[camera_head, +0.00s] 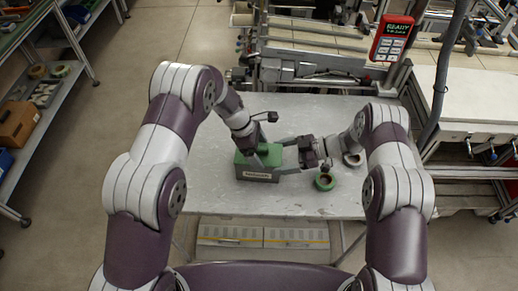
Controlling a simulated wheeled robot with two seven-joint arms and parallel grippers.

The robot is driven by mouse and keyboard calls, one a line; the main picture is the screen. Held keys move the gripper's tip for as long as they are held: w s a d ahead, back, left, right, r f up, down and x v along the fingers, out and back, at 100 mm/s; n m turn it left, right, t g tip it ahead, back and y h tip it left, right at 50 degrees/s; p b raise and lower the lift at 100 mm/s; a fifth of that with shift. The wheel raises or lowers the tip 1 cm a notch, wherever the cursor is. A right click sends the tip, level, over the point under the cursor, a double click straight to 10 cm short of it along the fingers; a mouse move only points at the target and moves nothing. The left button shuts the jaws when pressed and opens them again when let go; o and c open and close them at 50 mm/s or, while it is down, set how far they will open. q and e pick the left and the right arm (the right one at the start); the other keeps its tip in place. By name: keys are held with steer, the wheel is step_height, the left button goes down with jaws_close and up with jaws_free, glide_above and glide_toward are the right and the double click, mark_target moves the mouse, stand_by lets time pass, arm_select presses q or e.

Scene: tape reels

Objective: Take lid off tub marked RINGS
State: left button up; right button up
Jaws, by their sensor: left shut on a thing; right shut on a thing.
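The tub (258,177) is a grey box with a pale label on its front, too small to read, standing on the grey table. A green lid (271,153) lies on its top. My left gripper (256,160) comes down from above and is shut on the lid. My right gripper (284,170) reaches in from the right and is shut on the tub's right side. The fingers partly hide the lid and the tub's right end, so the exact contact is hard to see.
Machinery with a red READY display (392,38) stands behind. A shelf (50,95) with boxes is at the left. The table's left part is clear.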

mark_target(263, 147)
arm_select(q)
steer(key=shift+r, duration=0.1)
stand_by(0.4)
steer(key=shift+r, duration=0.3)
steer(key=shift+c, duration=0.5)
arm_select(e)
steer(key=shift+f, duration=0.1)
arm_select(q)
steer(key=shift+r, duration=0.5)
steer(key=c, duration=0.6)
steer(key=shift+r, duration=0.4)
steer(key=shift+w, duration=0.1)
arm_select(e)
steer(key=shift+f, duration=0.1)
arm_select(q)
steer(key=shift+r, duration=0.4)
step_height(263, 147, up, 2)
steer(key=shift+r, duration=0.25)
arm_select(e)
steer(key=shift+s, duration=0.1)
steer(key=shift+c, duration=0.4)
arm_select(q)
steer(key=shift+r, duration=0.35)
